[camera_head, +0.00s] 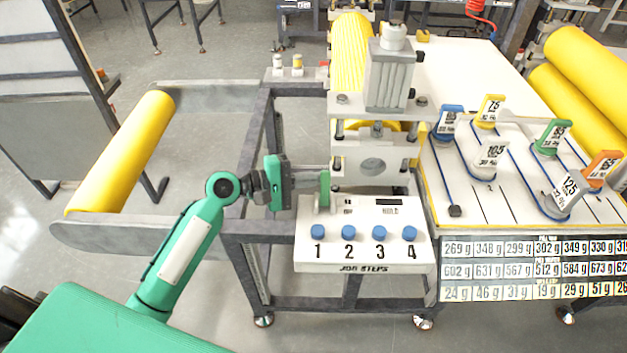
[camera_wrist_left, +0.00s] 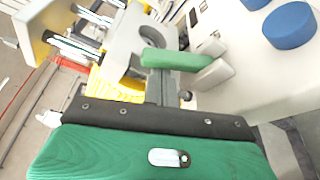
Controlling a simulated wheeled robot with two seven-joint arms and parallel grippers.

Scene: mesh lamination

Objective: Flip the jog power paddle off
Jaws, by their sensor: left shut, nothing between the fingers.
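The jog power paddle (camera_head: 324,187) is a small green lever at the upper left corner of the white job steps panel (camera_head: 364,255). It stands up from a pale mount, and its green bar (camera_wrist_left: 178,60) also shows in the left wrist view. My left gripper (camera_head: 316,180) reaches in from the left at the paddle's height. Its grey fingers (camera_wrist_left: 164,88) are shut with nothing between them, and their tips are close beside the paddle. I cannot tell whether they touch it. My right gripper is not in view.
Blue buttons (camera_head: 348,233) numbered 1 to 4 sit on the panel's front. A grey press unit (camera_head: 388,75) with a yellow roller rises behind it. Numbered colored tags (camera_head: 553,137) stand on the table at right. A yellow roll (camera_head: 122,150) lies at left.

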